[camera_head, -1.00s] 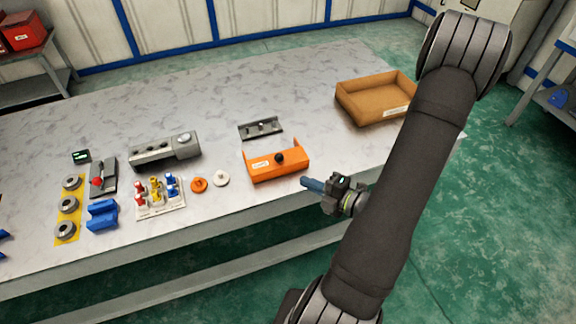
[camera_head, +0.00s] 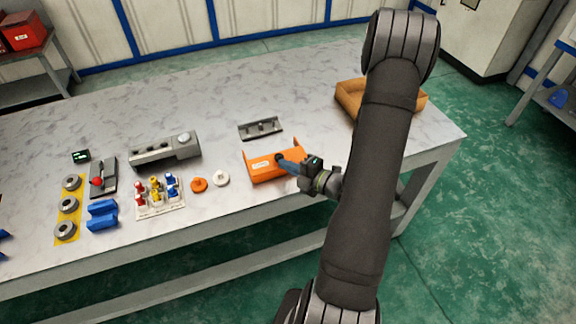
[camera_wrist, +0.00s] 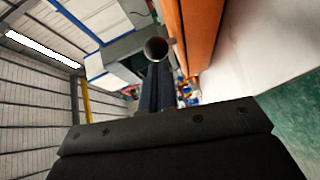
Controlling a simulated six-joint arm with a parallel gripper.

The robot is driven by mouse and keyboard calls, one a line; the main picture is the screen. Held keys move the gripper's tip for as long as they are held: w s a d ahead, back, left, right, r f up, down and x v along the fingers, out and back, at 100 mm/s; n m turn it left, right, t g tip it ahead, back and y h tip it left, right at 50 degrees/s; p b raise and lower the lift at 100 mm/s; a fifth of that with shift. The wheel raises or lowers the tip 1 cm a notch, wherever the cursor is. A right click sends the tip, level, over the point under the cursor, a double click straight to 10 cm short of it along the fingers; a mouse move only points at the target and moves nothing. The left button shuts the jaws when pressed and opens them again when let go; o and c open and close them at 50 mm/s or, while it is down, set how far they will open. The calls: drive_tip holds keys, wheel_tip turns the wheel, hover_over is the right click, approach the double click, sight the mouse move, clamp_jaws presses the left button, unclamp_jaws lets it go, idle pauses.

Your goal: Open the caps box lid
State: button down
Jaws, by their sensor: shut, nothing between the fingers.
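The caps box is an orange box (camera_head: 264,173) with a white label, near the front edge of the table in the head view. Its lid looks closed. The dark round knob on its top is hidden by my gripper in the head view. My gripper (camera_head: 284,161), with blue fingers, is shut and empty, its tips over the top of the box from the right. In the wrist view, the shut fingers (camera_wrist: 156,85) point away beside an orange face (camera_wrist: 196,30). A round grey end (camera_wrist: 156,48), probably the knob, shows at the fingertips; I cannot tell if they touch.
A dark slotted rack (camera_head: 261,129) lies behind the box. A white disc (camera_head: 221,177) and an orange disc (camera_head: 199,185) lie to its left. A tan tray (camera_head: 351,94) is at the back right, partly behind my arm.

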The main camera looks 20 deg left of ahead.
sight(281, 152)
drive_tip(key=w+a, duration=0.4)
drive_tip(key=shift+w+a, duration=0.1)
idle(0.3)
drive_tip(key=s+d, duration=0.1)
drive_tip(key=s+d+r, duration=0.1)
drive_tip(key=s+d, duration=0.1)
drive_tip(key=shift+s, duration=0.2)
drive_tip(key=v, duration=0.9)
drive_tip(key=shift+f, duration=0.1)
